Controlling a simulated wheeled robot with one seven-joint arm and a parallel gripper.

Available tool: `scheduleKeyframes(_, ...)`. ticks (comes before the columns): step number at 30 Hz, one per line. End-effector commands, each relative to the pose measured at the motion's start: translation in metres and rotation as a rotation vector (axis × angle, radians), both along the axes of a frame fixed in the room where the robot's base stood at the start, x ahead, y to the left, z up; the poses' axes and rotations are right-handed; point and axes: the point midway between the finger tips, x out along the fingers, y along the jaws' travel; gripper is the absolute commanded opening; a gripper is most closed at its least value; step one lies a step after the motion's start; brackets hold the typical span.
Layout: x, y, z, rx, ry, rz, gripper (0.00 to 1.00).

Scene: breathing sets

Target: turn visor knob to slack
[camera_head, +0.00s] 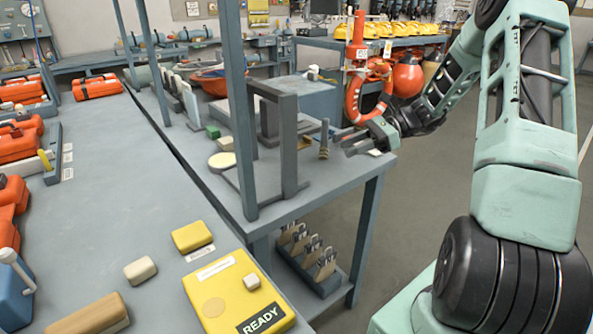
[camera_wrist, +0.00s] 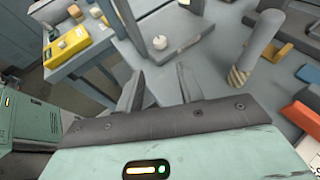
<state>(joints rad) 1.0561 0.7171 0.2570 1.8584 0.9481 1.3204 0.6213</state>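My gripper (camera_head: 350,143) is at the right end of the grey bench, beside a grey upright frame. In the wrist view its two fingers (camera_wrist: 160,90) stand apart with nothing between them. A short brass-striped post (camera_head: 324,139) stands just left of the fingers in the head view. In the wrist view a grey cylinder with a striped base (camera_wrist: 266,40) stands to the right of the fingers, apart from them. A small pale round knob (camera_wrist: 160,43) sits on a grey slab (camera_wrist: 185,40) beyond the fingers. I cannot tell which part is the visor knob or how it is set.
The grey upright frame (camera_head: 289,145) and a tall post (camera_head: 238,110) rise from the bench. A yellow box marked READY (camera_head: 215,290) lies on the near table (camera_head: 100,215). An orange ring (camera_head: 367,92) is behind my gripper. Open floor lies right of the bench.

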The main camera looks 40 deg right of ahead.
Motion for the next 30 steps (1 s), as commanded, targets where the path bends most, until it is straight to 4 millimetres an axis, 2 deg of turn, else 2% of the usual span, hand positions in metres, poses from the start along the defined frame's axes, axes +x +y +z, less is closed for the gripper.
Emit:
scheduleKeyframes(18, 0.053, 0.103, -0.048, -0.001, 0.003, 0.005, 0.37)
scheduleKeyframes(24, 0.064, 0.124, -0.058, -0.002, 0.002, 0.004, 0.37)
scheduleKeyframes(30, 0.068, 0.130, -0.061, -0.004, 0.002, 0.002, 0.37)
